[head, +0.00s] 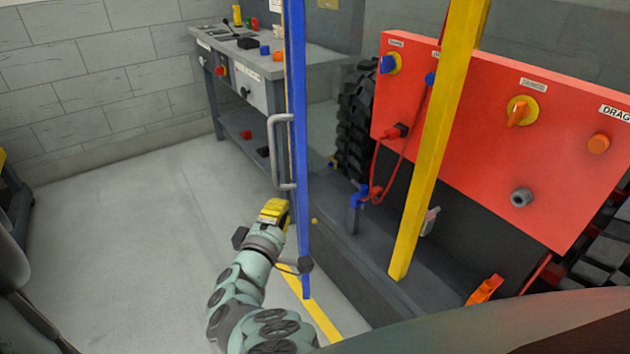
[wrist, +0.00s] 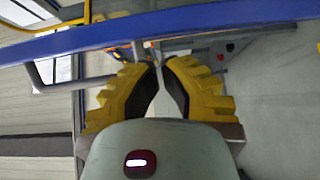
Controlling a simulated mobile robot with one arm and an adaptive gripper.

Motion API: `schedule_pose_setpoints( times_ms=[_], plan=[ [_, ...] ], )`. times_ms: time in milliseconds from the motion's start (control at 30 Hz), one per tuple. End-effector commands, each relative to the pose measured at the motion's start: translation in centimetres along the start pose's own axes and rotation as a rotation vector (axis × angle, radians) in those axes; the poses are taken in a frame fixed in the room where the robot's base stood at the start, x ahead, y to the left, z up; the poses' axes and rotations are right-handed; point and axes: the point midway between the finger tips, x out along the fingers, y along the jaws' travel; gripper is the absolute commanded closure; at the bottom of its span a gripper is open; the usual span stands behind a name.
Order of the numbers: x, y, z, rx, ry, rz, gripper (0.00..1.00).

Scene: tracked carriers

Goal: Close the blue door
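The blue door (head: 298,130) stands edge-on in the head view, a tall narrow blue upright. In the wrist view its blue edge (wrist: 220,17) crosses the top. A grey U-shaped handle (head: 275,150) is fixed to the door's left side; it also shows in the wrist view (wrist: 80,85), left of the fingers. My gripper (head: 274,212) has yellow fingers and is just below the handle's lower end, left of the door edge. In the wrist view the fingertips (wrist: 160,63) nearly meet, with only a thin gap. I see nothing held. Contact with the door cannot be told.
A yellow post (head: 435,150) and a red panel (head: 480,130) with knobs stand to the right. A grey workbench (head: 255,65) is behind the door. The floor (head: 130,225) left of the door is clear. A yellow line (head: 318,318) runs on the floor.

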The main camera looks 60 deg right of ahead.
Motion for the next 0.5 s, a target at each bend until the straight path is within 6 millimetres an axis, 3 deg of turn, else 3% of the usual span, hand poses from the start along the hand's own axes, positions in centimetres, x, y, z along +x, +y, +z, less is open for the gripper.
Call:
schedule_pose_setpoints(
  times_ms=[500],
  plan=[
    [0.0, 4.1, 0.1, 0.007, -0.006, -0.004, 1.0]
  ],
)
